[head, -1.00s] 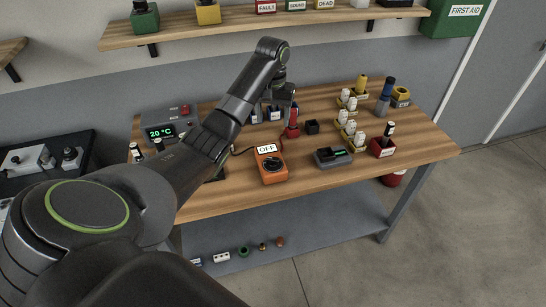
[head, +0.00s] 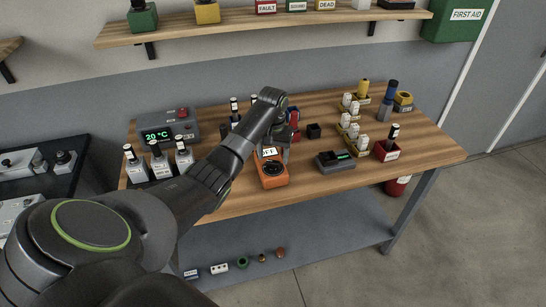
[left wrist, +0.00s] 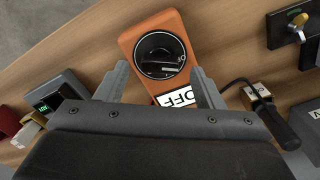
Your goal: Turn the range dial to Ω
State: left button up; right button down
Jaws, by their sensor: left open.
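The orange meter (head: 271,182) lies on the bench near its front edge. Its round black range dial (head: 275,170) also shows face-on in the left wrist view (left wrist: 160,53). A white label reading OFF (left wrist: 178,97) is on the meter beside the dial. My left gripper (left wrist: 160,68) is open, its two fingers on either side of the meter's body in that view, with the dial between them. In the head view it hangs over the meter's back right part. Whether the fingers touch the meter cannot be told. My right gripper is not in view.
A dark grey device (head: 333,159) sits right of the meter. A red holder (head: 385,151) and several white-capped items stand farther right. Several labelled bottles (head: 160,164) and a grey box reading 20 °C (head: 170,128) stand at the left. Bare wood lies in front of the dark device.

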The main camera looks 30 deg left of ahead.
pick_arm(q)
jog(key=shift+f, duration=0.85)
jog(key=shift+c, duration=0.4)
jog(key=c, duration=0.9)
jog(key=shift+r, duration=0.1)
